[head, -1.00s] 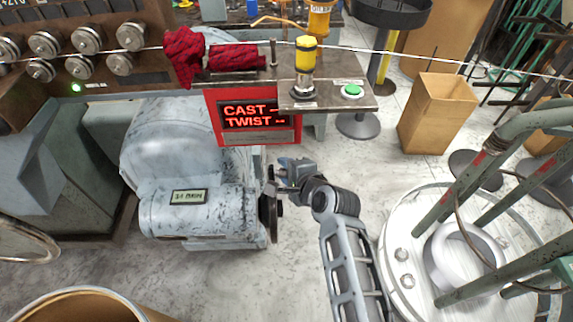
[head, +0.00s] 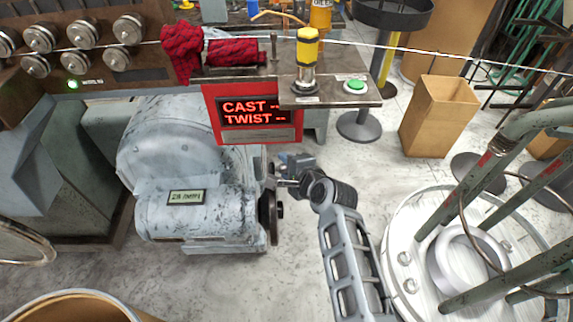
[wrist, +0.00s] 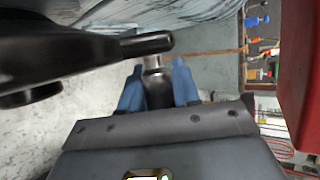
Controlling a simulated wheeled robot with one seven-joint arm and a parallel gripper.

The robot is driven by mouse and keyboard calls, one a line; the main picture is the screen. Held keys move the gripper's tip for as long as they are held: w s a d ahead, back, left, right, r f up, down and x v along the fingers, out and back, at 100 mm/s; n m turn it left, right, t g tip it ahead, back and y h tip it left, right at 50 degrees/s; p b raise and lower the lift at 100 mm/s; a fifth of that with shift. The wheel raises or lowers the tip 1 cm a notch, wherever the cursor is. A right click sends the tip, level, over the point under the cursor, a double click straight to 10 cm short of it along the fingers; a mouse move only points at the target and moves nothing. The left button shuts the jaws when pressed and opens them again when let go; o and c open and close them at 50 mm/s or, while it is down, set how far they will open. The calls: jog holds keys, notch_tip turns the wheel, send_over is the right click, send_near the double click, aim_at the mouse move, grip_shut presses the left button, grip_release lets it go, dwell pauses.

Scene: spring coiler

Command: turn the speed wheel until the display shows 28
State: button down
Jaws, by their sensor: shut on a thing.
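The speed wheel (head: 267,218) is a dark disc seen nearly edge-on at the right end of the grey motor housing (head: 195,150). In the wrist view the dark wheel (wrist: 55,60) fills the upper left, with a handle (wrist: 154,70) on its rim. My gripper (head: 280,182) is at the wheel's upper edge. In the wrist view its blue fingers (wrist: 158,92) are shut on the handle, one on each side. The small greenish display (head: 187,197) on the housing is too small to read surely.
A red sign (head: 252,113) reads CAST and TWIST with dashes. Above it a shelf holds a yellow-topped lamp (head: 306,60) and a green button (head: 355,86). A round white platform with green posts (head: 462,190) stands close at the right of my arm. A cardboard box (head: 437,118) stands behind.

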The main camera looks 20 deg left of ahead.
jog(key=shift+s+d+f, duration=0.15)
jog(key=shift+s+f, duration=0.25)
jog(key=shift+f, duration=0.35)
jog(key=c, duration=0.9)
grip_release()
jog(key=shift+w+r, duration=0.1)
jog(key=shift+r, duration=0.05)
jog(key=shift+w+r, duration=0.1)
jog(key=shift+r, duration=0.1)
jog(key=p+v, duration=0.1)
jog(key=v, duration=0.6)
jog(key=shift+s+d+r, duration=0.2)
jog(key=shift+s+d, duration=0.05)
